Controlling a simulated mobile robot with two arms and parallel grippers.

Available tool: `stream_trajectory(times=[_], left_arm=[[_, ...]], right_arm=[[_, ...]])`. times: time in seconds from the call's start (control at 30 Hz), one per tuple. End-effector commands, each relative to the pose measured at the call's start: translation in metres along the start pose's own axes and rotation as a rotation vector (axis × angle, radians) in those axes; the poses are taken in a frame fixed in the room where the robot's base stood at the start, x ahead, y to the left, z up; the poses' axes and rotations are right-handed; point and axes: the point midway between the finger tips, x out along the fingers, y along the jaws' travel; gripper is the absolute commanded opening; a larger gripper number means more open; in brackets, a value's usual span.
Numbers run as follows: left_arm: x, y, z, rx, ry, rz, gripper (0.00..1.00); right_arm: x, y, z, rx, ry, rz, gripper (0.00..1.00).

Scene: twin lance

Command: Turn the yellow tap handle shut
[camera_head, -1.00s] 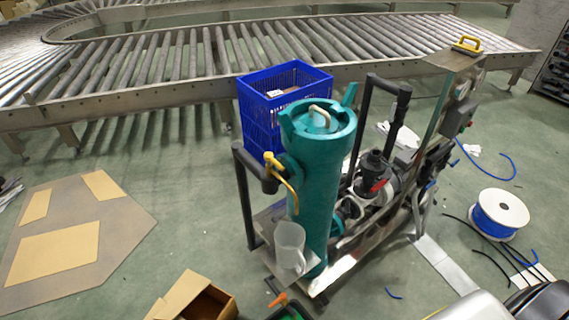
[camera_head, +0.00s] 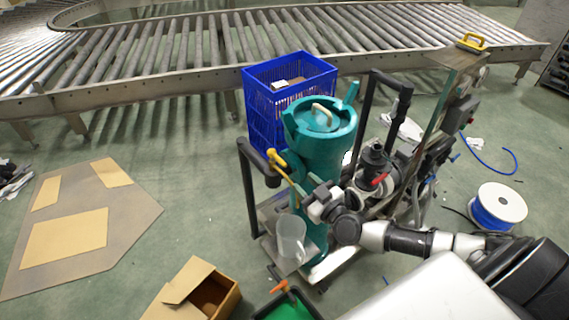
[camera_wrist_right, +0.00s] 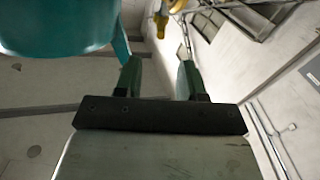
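The yellow tap handle (camera_head: 277,160) sits on the left side of the teal cylinder (camera_head: 325,140), beside a dark pipe end. In the head view its lower end runs down close to my right gripper (camera_head: 302,190), so its full length is hard to make out. The right gripper is against or just in front of the cylinder's left side, below the tap. In the right wrist view the gripper's two fingers (camera_wrist_right: 158,72) stand apart with nothing between them. The yellow tap handle (camera_wrist_right: 163,17) shows beyond them at the top edge. My left gripper is not in view.
A clear jug (camera_head: 291,238) stands on the machine's metal base below the tap. A blue crate (camera_head: 262,105) is behind the cylinder, and dark pipes and a pump (camera_head: 372,165) flank it. An open cardboard box (camera_head: 195,290) lies at front left. The floor at left is mostly free.

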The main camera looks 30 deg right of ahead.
Motion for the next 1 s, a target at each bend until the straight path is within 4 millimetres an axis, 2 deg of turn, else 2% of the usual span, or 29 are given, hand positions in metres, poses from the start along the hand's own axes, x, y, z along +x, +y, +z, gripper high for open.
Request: stream_trajectory(times=[0.3, 0.5, 0.63, 0.9, 1.0], left_arm=[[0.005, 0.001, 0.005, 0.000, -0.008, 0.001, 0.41], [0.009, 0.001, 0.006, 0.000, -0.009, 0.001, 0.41], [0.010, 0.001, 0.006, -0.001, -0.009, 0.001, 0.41], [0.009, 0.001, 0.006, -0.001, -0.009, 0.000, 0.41], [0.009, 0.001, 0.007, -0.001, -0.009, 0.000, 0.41]], right_arm=[[0.061, -0.001, 0.000, 0.002, 0.003, 0.000, 0.40], [0.087, -0.001, 0.001, 0.001, 0.001, -0.002, 0.40], [0.094, -0.001, 0.000, 0.002, 0.000, -0.003, 0.40], [0.095, -0.001, 0.001, 0.002, -0.001, -0.003, 0.40], [0.095, -0.001, 0.001, 0.002, -0.001, -0.003, 0.26]])
